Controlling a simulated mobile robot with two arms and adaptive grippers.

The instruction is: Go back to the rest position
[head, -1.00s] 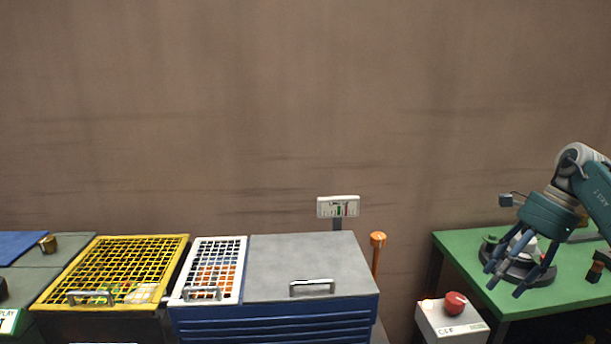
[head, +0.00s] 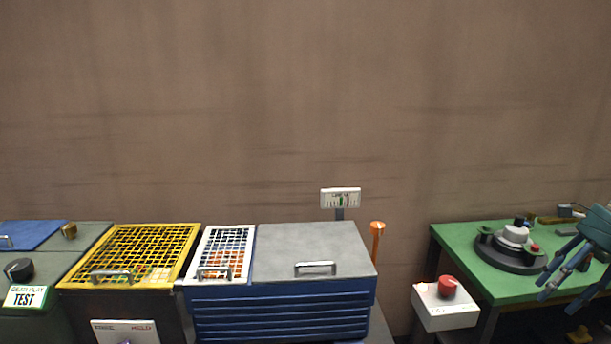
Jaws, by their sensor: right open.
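My right gripper (head: 565,268) is at the right edge of the head view, open and empty. Its fingers point down and left, in front of the right part of the green table (head: 461,262). A round black fixture (head: 509,256) with a grey-white part (head: 515,235) on it stands on that table, left of my gripper and apart from it in the picture. My left gripper is not in view.
A white box with a red knob (head: 447,287) sits at the green table's front left. Further left are a blue cabinet with a grey lid (head: 312,247), a white grid lid (head: 249,233), a yellow grid lid (head: 190,237) and a gear play test bench (head: 24,297). An orange-topped post (head: 377,230) stands between.

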